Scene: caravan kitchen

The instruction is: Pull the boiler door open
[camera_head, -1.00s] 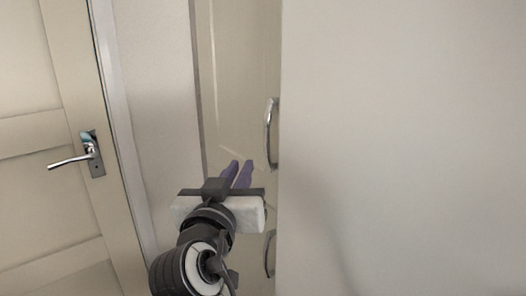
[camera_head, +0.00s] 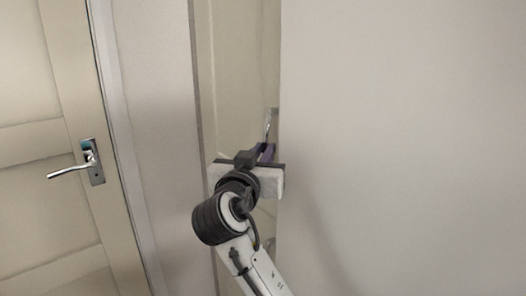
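The boiler door appears to be the narrow cream panel door (camera_head: 232,85) in the middle, partly hidden behind the wide pale surface at right. Its upper metal handle (camera_head: 267,122) shows only in part at the door's right edge. My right gripper (camera_head: 263,152) is at the lower part of this handle, with its dark fingers pointing up and away. The fingers overlap the handle in the picture. I cannot tell whether they are around it or beside it, or how far apart they are. My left gripper is not in view.
A wide, plain pale panel (camera_head: 410,130) fills the right half, close to the gripper's right side. A cream room door (camera_head: 40,200) with a metal lever handle (camera_head: 72,170) stands at left. A lower handle (camera_head: 270,246) shows partly below the gripper.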

